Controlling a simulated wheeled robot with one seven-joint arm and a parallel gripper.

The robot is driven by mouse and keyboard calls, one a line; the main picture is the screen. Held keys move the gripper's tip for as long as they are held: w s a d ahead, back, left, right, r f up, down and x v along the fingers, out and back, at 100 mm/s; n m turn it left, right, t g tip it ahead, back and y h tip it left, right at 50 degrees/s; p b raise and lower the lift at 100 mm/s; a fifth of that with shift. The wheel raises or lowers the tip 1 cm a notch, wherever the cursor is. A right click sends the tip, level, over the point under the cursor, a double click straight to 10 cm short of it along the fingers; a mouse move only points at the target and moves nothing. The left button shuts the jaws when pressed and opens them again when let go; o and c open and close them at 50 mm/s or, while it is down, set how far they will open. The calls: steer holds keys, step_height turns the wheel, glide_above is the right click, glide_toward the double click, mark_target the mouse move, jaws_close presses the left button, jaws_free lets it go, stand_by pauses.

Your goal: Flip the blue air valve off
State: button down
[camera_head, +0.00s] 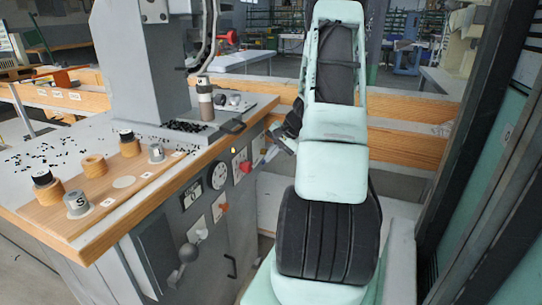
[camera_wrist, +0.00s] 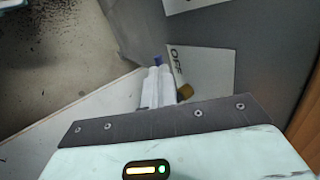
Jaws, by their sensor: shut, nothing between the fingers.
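The blue air valve shows in the wrist view as a small blue handle end (camera_wrist: 157,60) just beyond my fingertips, with a brass part (camera_wrist: 184,92) to the right of the fingers. A white label reading OFF (camera_wrist: 176,56) is on the grey panel beside it. My gripper (camera_wrist: 157,72) is shut with nothing between its pale fingers. Its tips are at the valve; I cannot tell whether they touch it. Most of the handle is hidden behind the fingers. In the head view, my gripper (camera_head: 261,163) reaches the right end of the press cabinet, and the valve cannot be made out.
The grey cabinet front (camera_head: 190,215) carries a red knob (camera_head: 246,167), a dial (camera_head: 218,176), a red switch (camera_head: 221,208) and a ball-ended lever (camera_head: 188,252). The wooden worktop (camera_head: 130,195) above holds several cylindrical dies. A dark post (camera_head: 480,150) stands at the right.

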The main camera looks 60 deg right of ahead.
steer(key=shift+a, duration=0.1)
steer(key=p+v, duration=0.3)
steer(key=v, duration=1.5)
steer(key=shift+r, duration=0.5)
steer(key=shift+w, duration=0.15)
